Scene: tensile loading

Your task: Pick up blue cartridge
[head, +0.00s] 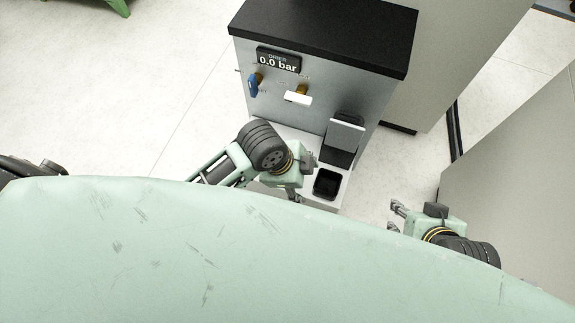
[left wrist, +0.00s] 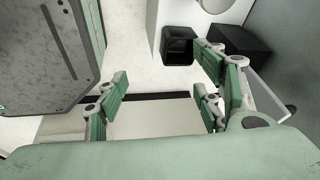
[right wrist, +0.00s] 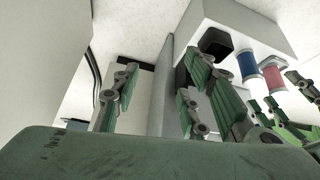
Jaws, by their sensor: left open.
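The blue cartridge (right wrist: 248,66) shows in the right wrist view, by the pale cabinet structure at upper right, beside a red cartridge (right wrist: 273,74). Neither cartridge can be made out in the head or left wrist view. My left gripper (head: 305,179) is open in front of the cabinet in the head view. Its spread fingers show in the left wrist view (left wrist: 160,98) with nothing between them. In the right wrist view its fingers are near the cartridges, apparently apart from the blue one. My right gripper (head: 394,217) is open and empty, right of the cabinet; its fingers also show in the right wrist view (right wrist: 158,98).
The grey cabinet (head: 285,105) has a black top, a "0.0 bar" display (head: 279,61), a blue handle (head: 255,84) and a white lever (head: 298,98). Large grey panels (head: 515,150) stand at right.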

